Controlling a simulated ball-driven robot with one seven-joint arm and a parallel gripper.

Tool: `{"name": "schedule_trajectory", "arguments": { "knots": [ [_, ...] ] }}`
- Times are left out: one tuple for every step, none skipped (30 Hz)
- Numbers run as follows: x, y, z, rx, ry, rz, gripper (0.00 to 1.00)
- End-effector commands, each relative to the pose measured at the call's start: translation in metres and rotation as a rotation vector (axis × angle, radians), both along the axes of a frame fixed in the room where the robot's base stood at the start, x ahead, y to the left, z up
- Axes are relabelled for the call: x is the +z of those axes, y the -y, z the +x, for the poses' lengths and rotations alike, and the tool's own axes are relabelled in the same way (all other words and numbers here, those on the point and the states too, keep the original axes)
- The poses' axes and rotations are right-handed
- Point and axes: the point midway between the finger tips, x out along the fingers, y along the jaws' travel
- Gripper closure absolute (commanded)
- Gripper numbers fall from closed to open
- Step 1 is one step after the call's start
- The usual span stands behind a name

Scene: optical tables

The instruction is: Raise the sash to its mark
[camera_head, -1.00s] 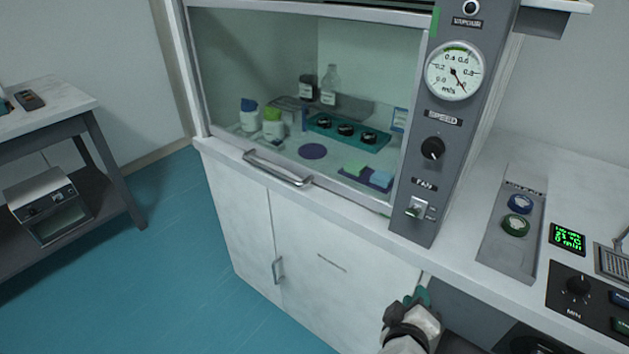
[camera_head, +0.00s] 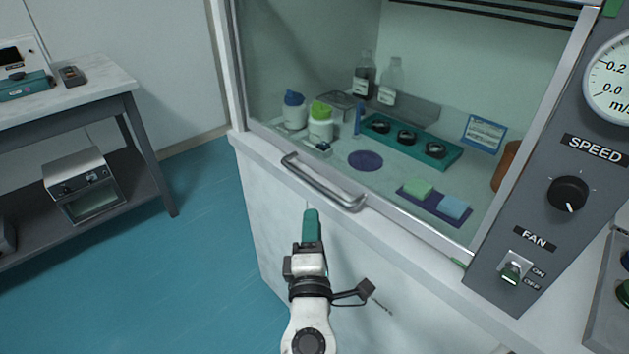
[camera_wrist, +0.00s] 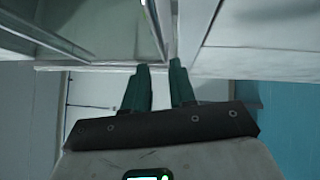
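The sash (camera_head: 420,110) is a clear glass pane in a pale frame, and its lower edge is down at the sill. Its metal bar handle (camera_head: 322,182) runs along the lower edge, left of centre. A green mark (camera_head: 612,8) shows on the right post at the top of the head view; a small green patch (camera_head: 458,263) is near the post's foot. My gripper (camera_head: 311,213) is just below and in front of the handle. In the wrist view my gripper (camera_wrist: 160,66) has its two green fingers apart, with a gap between them. I cannot tell whether they touch the handle.
Behind the glass are bottles (camera_head: 320,122), a teal rack (camera_head: 410,142) and a purple tray (camera_head: 435,205). The control panel (camera_head: 540,215) with the fan switch (camera_head: 513,270) stands at right. A side bench (camera_head: 100,85) is at left, with clear floor between.

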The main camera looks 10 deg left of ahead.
Motion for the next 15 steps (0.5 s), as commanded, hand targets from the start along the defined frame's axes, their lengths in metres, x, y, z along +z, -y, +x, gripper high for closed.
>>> {"name": "schedule_trajectory", "arguments": {
  "knots": [
    [0.002,0.0,0.008,-0.002,0.001,-0.001,0.75],
    [0.003,-0.001,0.012,-0.002,0.002,0.0,0.75],
    [0.004,-0.001,0.019,-0.002,0.001,-0.001,0.75],
    [0.005,-0.002,0.024,-0.003,0.001,0.0,0.75],
    [0.005,-0.003,0.03,-0.003,0.001,0.0,0.75],
    [0.007,-0.004,0.038,-0.003,0.002,0.001,0.75],
    [0.007,-0.005,0.043,-0.003,0.001,0.0,0.75],
    [0.008,-0.005,0.049,-0.004,0.002,0.0,0.75],
    [0.008,-0.006,0.056,-0.003,0.001,0.001,0.75],
    [0.009,-0.007,0.061,-0.003,0.0,0.0,0.75],
    [0.009,-0.008,0.065,-0.003,0.0,0.0,0.75],
    [0.01,-0.008,0.072,-0.003,0.0,0.0,0.75],
    [0.011,-0.009,0.076,-0.003,0.0,0.001,0.75],
    [0.011,-0.009,0.079,-0.003,-0.001,0.001,0.75],
    [0.012,-0.01,0.084,-0.003,0.0,0.0,0.75]
  ]
}}
